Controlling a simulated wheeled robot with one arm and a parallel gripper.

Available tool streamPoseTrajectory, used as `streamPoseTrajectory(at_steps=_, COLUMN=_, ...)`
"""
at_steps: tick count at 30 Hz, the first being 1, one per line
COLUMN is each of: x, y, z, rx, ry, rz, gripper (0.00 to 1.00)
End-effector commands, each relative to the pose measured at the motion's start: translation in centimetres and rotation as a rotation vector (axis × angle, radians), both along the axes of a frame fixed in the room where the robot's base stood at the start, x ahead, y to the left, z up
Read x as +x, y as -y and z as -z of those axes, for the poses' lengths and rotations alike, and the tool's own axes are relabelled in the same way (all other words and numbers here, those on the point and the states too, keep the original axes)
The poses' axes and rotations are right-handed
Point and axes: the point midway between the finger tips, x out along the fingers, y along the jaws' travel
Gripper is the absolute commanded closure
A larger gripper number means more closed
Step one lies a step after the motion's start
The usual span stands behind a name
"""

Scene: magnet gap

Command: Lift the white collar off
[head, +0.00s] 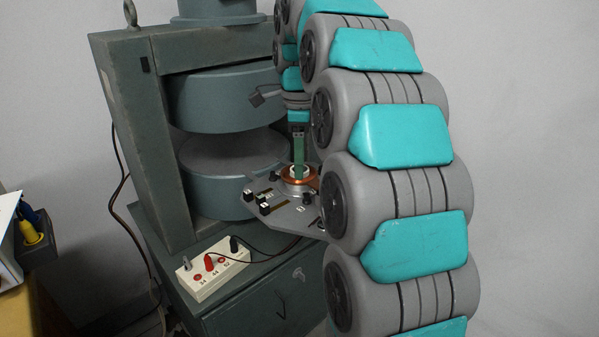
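The white collar (299,171) is a small white ring at the foot of an upright green strip (299,157). It sits at the centre of a copper-coloured ring (287,181) on a grey plate. The collar seems to be around the strip's foot, but it is too small to be sure. My gripper (298,132) points down from above, at the strip's upper part and a little above the collar. Its fingers are small and partly hidden here. I cannot tell whether they are open or shut on the strip.
The large magnet's lower pole (235,185) and upper pole (225,102) stand just left of the plate (285,217). Dark knobs stand on the plate. A cream terminal box (214,275) with plugs and cables is in front. My arm hides the right side.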

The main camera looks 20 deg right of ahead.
Motion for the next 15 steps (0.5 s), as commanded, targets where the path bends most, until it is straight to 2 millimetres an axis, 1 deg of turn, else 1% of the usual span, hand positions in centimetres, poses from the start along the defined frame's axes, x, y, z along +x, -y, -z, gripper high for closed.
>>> streamPoseTrajectory(at_steps=1, x=-0.01, y=0.00, z=0.00, rx=0.000, ry=0.000, rz=0.000, gripper=0.56)
streamPoseTrajectory(at_steps=2, x=-0.01, y=0.00, z=0.00, rx=0.000, ry=0.000, rz=0.000, gripper=0.59)
streamPoseTrajectory(at_steps=12, x=0.00, y=0.00, z=0.01, rx=0.000, ry=0.000, rz=0.000, gripper=0.97)
streamPoseTrajectory(at_steps=13, x=0.00, y=0.00, z=0.00, rx=0.000, ry=0.000, rz=0.000, gripper=0.99)
streamPoseTrajectory(at_steps=15, x=0.00, y=0.00, z=-0.03, rx=0.000, ry=0.000, rz=0.000, gripper=0.99)
